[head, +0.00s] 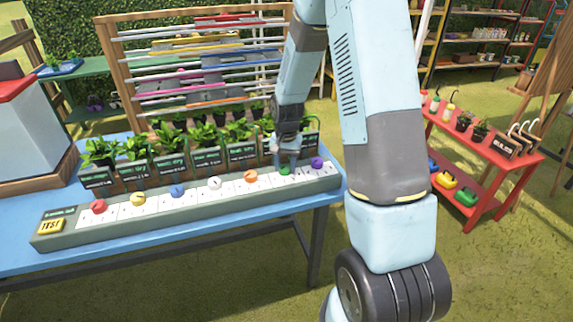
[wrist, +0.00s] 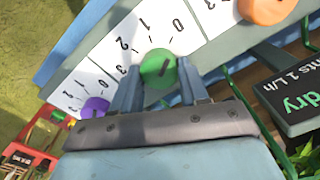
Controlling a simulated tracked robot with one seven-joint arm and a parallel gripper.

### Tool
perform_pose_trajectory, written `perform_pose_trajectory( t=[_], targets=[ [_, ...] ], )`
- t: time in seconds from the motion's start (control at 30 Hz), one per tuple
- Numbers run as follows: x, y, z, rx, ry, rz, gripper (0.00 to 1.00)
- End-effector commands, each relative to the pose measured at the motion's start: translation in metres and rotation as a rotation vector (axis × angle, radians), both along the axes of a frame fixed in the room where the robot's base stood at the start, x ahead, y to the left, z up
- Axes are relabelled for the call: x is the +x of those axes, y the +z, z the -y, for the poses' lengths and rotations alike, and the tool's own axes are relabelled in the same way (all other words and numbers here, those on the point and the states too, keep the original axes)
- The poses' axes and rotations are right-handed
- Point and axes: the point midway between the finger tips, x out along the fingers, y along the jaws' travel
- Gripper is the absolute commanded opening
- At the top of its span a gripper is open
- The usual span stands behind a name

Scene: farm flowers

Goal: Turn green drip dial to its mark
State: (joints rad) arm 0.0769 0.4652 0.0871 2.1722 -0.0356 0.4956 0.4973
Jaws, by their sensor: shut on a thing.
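The green drip dial (wrist: 158,68) sits on a white scale panel with the numbers 0, 1, 2 and 3 around it in the wrist view. A short dark line crosses its face on a slant; I cannot tell which number it points to. My gripper (wrist: 158,84) is shut on the green dial, one finger on each side. In the head view the dial (head: 285,170) shows small near the right end of the long dial strip (head: 200,208), with my gripper (head: 287,158) reaching down over it from behind.
A purple dial (head: 318,163) is right of the green one and an orange dial (head: 250,177) left. Several potted plants with dark signs (head: 173,164) stand close behind the strip. A yellow TEST button (head: 51,226) is at its left end. A red shelf (head: 490,160) stands right.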

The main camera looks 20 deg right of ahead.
Motion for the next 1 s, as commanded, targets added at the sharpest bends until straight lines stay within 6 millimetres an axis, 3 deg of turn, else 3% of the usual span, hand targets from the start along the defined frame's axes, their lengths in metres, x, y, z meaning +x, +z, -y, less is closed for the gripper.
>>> perform_pose_trajectory(
  t=[0.27, 1.0],
  targets=[
    [0.0003, 0.0001, 0.0003, -0.001, 0.085, 0.001, 0.14],
    [0.0004, 0.0000, -0.0015, 0.000, 0.605, -0.001, 0.14]
  ],
)
